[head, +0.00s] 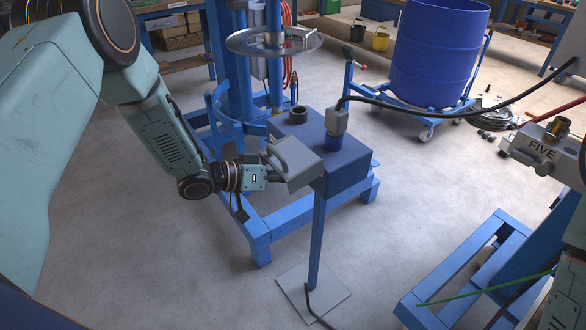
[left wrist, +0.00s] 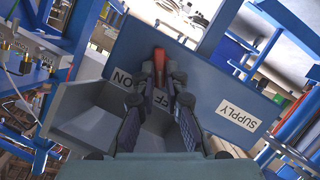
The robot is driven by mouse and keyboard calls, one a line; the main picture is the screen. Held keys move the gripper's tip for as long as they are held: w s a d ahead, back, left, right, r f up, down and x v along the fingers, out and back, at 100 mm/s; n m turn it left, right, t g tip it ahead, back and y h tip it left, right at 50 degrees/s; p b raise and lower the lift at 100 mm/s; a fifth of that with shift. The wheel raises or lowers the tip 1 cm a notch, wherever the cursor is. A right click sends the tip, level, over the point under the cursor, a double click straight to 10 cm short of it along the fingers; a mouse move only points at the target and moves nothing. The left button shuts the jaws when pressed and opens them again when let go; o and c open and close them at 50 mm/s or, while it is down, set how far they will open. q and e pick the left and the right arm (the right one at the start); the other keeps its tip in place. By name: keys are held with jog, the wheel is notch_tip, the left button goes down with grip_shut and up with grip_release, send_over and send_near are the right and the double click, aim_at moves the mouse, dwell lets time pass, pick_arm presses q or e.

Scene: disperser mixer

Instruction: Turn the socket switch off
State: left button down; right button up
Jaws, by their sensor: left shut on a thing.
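The blue socket box (head: 345,170) stands on a blue post, with a grey plug (head: 337,120) and black cable on top. My left gripper (head: 280,182) reaches to the box beneath this cover, which hides the switch in the head view. In the left wrist view, a red switch lever (left wrist: 160,58) stands between the fingertips of my left gripper (left wrist: 157,82), which is shut on it. The lever and fingers partly cover the OFF label (left wrist: 162,84); the ON label (left wrist: 122,77) is to its left. My right gripper is out of view.
A SUPPLY label (left wrist: 237,113) is on the box face. A blue mixer frame (head: 262,240) stands behind and left. A blue drum (head: 438,52) on a wheeled cart is behind. A blue stand (head: 455,270) and a device marked FIVE (head: 541,148) are right. Floor left is clear.

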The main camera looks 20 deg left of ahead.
pick_arm(q)
jog(key=shift+n+h, duration=0.4)
jog(key=shift+n, duration=0.3)
jog(key=shift+p, duration=0.3)
jog(key=c, duration=1.4)
grip_release()
jog(key=shift+w+f, duration=0.1)
jog(key=shift+w, duration=0.05)
jog(key=v, duration=1.2)
jog(key=shift+w+a, duration=0.1)
